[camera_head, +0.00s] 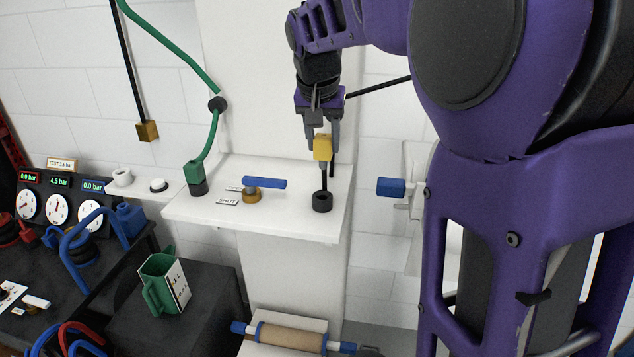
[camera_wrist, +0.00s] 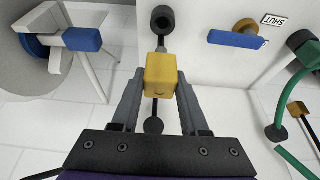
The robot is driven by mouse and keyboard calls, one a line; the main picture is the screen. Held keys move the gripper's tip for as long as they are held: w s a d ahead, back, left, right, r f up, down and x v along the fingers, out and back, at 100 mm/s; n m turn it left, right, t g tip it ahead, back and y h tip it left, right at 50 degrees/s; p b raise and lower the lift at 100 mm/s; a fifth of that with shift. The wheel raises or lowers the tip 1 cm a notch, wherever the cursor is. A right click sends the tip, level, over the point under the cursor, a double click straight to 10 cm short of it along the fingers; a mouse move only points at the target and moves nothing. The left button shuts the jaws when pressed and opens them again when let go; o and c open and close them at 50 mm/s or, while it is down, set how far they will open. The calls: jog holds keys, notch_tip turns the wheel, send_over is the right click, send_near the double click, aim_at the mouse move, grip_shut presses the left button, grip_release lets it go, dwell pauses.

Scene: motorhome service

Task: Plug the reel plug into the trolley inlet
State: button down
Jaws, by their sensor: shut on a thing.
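A yellow block-shaped plug (camera_head: 323,148) is held between the two grey fingers of my gripper (camera_head: 322,141), above the right part of the white shelf. In the wrist view the plug (camera_wrist: 160,72) sits between the fingertips of my gripper (camera_wrist: 161,84). A black round socket (camera_head: 322,202) with a dark hole stands on the shelf below the plug, and it also shows in the wrist view (camera_wrist: 162,18). A thin dark rod or cable shows between plug and socket; whether it joins them I cannot tell. Nothing in view is marked as the trolley inlet.
The white shelf (camera_head: 285,222) also bears a blue-handled valve (camera_head: 264,183) and a green plug (camera_head: 194,172) on a green hose. A brass-coloured block (camera_head: 147,131) hangs on a black cable at left. A blue-ended fitting (camera_head: 391,187) is right of the shelf. A green jug (camera_head: 163,282) stands below.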

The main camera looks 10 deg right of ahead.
jog(key=shift+w+r, duration=0.15)
jog(key=shift+r, duration=0.1)
jog(key=shift+f, duration=0.15)
notch_tip(320, 180, down, 9)
jog(key=shift+f+b, duration=0.2)
jog(key=shift+b, duration=0.45)
jog(key=shift+c, duration=2.1)
grip_release()
jog(key=shift+f, duration=0.15)
